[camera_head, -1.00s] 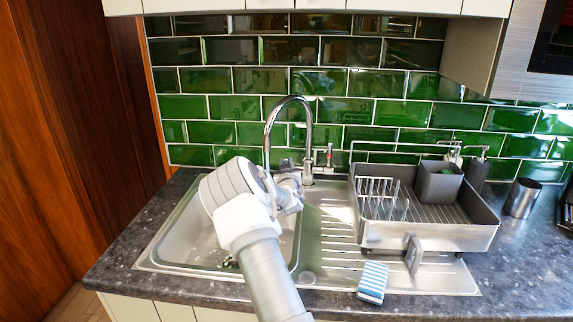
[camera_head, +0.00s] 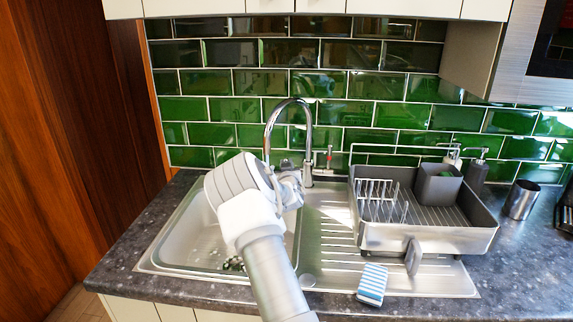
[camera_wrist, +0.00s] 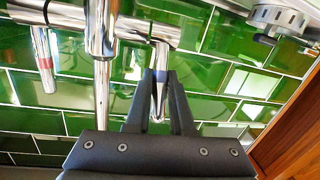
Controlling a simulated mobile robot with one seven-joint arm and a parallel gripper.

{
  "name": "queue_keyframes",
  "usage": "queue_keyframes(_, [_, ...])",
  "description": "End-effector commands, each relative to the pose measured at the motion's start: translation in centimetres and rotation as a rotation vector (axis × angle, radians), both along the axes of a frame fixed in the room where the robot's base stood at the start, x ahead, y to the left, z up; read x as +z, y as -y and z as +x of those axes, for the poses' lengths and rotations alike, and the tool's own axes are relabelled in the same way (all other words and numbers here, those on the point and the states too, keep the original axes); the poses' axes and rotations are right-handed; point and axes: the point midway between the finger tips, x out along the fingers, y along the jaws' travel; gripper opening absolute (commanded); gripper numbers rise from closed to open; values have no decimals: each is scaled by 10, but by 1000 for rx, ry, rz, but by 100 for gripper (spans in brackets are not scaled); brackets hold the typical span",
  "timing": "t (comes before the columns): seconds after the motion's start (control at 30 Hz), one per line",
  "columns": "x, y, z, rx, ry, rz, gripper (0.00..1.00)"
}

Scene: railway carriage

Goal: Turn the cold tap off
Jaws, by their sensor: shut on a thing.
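The chrome mixer tap (camera_head: 309,140) stands behind the sink, with a tall curved spout. Its lever with a red band (camera_head: 330,158) points up on the right side; in the wrist view it shows at the left (camera_wrist: 42,60). The cold lever, with a blue band (camera_wrist: 161,60), lies between the fingers of my gripper (camera_wrist: 160,78) in the wrist view. My gripper is shut on this lever. In the head view my gripper (camera_head: 289,187) is behind the tap end of my arm, and the cold lever is largely hidden there.
The steel sink bowl (camera_head: 185,235) lies below my arm. A grey dish rack (camera_head: 430,237) with a dark cup (camera_head: 438,184) stands on the drainer to the right. A striped sponge (camera_head: 372,284) lies at the front edge. Green tiles (camera_head: 320,84) close off the back.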

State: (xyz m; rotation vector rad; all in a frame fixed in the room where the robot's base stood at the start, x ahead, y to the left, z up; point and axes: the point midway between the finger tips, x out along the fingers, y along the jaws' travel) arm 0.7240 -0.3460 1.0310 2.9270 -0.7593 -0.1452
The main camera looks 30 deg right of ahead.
Motion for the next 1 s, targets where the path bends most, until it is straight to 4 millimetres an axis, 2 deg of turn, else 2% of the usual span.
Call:
queue_keyframes(0.03, [8,2,1,-1,-16,16,0])
queue_keyframes(0.5, [26,13,13,-3,-293,225,0])
queue_keyframes(1.0, [22,20,23,-2,-523,401,0])
